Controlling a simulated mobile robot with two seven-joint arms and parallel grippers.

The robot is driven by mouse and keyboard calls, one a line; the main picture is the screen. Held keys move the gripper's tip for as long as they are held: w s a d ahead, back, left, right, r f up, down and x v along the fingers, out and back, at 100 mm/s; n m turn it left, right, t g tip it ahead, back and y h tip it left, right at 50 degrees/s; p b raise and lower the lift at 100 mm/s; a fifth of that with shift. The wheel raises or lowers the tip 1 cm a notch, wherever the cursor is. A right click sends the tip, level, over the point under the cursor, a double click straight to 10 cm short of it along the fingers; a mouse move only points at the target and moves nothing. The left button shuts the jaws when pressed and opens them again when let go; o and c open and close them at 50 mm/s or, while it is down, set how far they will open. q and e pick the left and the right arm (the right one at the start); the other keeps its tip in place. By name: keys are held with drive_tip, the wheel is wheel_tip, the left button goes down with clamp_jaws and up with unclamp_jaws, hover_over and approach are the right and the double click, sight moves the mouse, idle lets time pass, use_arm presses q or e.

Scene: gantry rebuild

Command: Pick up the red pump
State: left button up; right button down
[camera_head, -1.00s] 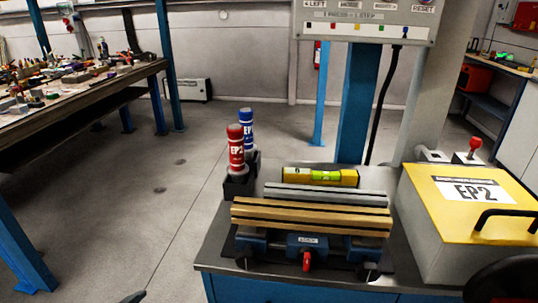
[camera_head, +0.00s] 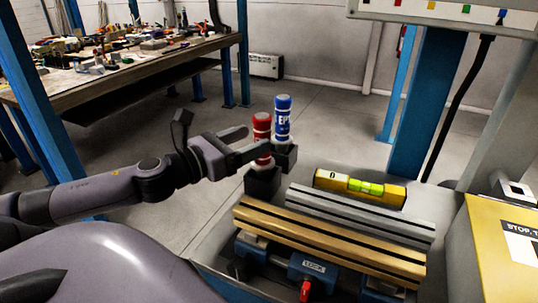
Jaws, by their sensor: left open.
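The red pump (camera_head: 262,126) is a small upright bottle standing in a black holder (camera_head: 262,182) at the back left of the workbench. My left gripper (camera_head: 265,140) reaches in from the left and is open. Its near finger crosses in front of the red pump and hides part of the bottle's middle. Its far finger ends just left of the pump. I cannot tell whether either finger touches it. A blue pump (camera_head: 282,119) stands upright close behind and to the right. My right gripper is not in view.
A vise (camera_head: 325,240) with wooden and grey jaws sits in front of the holder. A yellow spirit level (camera_head: 360,187) lies behind it. A yellow-topped box (camera_head: 495,245) is at the right. A cluttered table (camera_head: 130,60) stands at the back left.

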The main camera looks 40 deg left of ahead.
sight(269, 133)
use_arm(q)
drive_tip(key=shift+w+d+f+b, duration=0.1)
drive_tip(key=shift+w+d+b, duration=0.15)
drive_tip(key=shift+w+b, duration=0.6)
drive_tip(key=shift+w+d+f+b, duration=0.1)
drive_tip(key=shift+w+d+b, duration=0.15)
drive_tip(key=shift+w, duration=1.1)
drive_tip(key=shift+w+r+b, duration=0.1)
drive_tip(key=shift+w+b, duration=0.3)
drive_tip(key=shift+w, duration=0.25)
drive_tip(key=shift+r, duration=0.1)
clamp_jaws()
